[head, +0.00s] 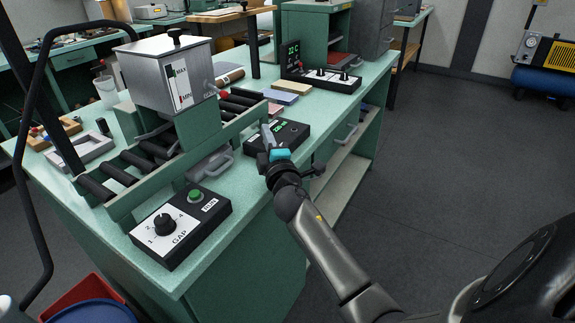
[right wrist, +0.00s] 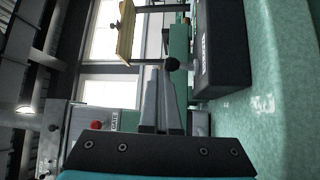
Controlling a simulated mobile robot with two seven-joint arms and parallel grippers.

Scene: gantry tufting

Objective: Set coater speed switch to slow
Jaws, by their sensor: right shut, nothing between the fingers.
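A black control box (head: 293,132) with a small green display stands on the green bench beside the roller coater. My right gripper (head: 267,135) is shut and empty, over the left part of this box. In the right wrist view the shut fingers (right wrist: 160,72) point at a lever with a black ball knob (right wrist: 172,64), close to the dark box (right wrist: 222,45). I cannot tell whether the fingertips touch the knob. The switch's marks and setting are hidden or too small to read.
A steel hopper (head: 172,75) sits over the rollers (head: 125,170). A GAP dial box (head: 180,226) with a green button stands at the bench's near corner. A box with several knobs (head: 320,77) stands farther back. The floor to the right (head: 430,150) is clear.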

